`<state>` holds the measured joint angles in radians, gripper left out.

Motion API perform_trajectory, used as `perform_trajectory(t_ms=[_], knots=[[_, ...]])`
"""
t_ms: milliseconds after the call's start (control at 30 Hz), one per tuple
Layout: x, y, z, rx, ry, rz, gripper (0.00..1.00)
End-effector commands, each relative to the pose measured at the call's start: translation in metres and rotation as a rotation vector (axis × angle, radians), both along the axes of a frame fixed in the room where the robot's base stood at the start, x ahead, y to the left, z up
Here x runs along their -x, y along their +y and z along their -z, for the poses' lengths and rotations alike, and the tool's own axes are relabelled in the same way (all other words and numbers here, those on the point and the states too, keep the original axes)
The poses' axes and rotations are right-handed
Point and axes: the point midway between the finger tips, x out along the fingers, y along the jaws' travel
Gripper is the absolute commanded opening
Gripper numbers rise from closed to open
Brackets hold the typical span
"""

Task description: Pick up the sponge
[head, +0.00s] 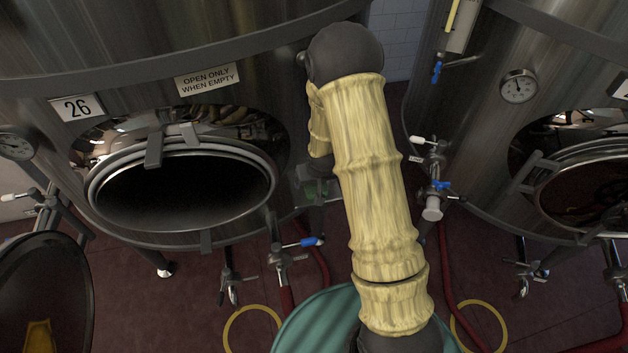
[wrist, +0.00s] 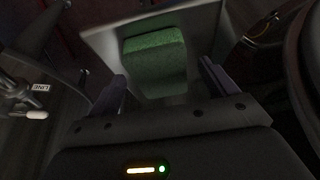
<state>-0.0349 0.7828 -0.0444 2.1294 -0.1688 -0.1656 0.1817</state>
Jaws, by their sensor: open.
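The green sponge (wrist: 154,66) shows in the wrist view as a block with rounded edges, in or against a pale grey holder (wrist: 104,38). My gripper (wrist: 163,86) is open, with one dark finger on each side of the sponge's near end. I cannot tell how deep the fingers reach or whether they touch it. In the head view a small dark green patch, likely the sponge (head: 316,188), shows just left of my sleeved arm. My gripper is hidden there behind the arm.
A steel tank (head: 250,60) with an open round hatch (head: 180,193) stands left, and another tank (head: 560,110) stands right. Valves with blue handles (head: 311,242) and red hoses (head: 321,268) are low between them. In the wrist view a pipe fitting (wrist: 22,100) is at left.

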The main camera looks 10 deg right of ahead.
Motion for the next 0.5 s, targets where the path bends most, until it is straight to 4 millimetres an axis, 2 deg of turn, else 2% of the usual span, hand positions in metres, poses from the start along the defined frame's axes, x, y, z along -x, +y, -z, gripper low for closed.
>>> perform_trajectory(t_ms=[133,500], knots=[[-0.0031,-0.0001,0.0083,0.000,0.001,0.000,0.85],[-0.0033,-0.0001,0.0087,0.000,0.000,0.000,0.85]])
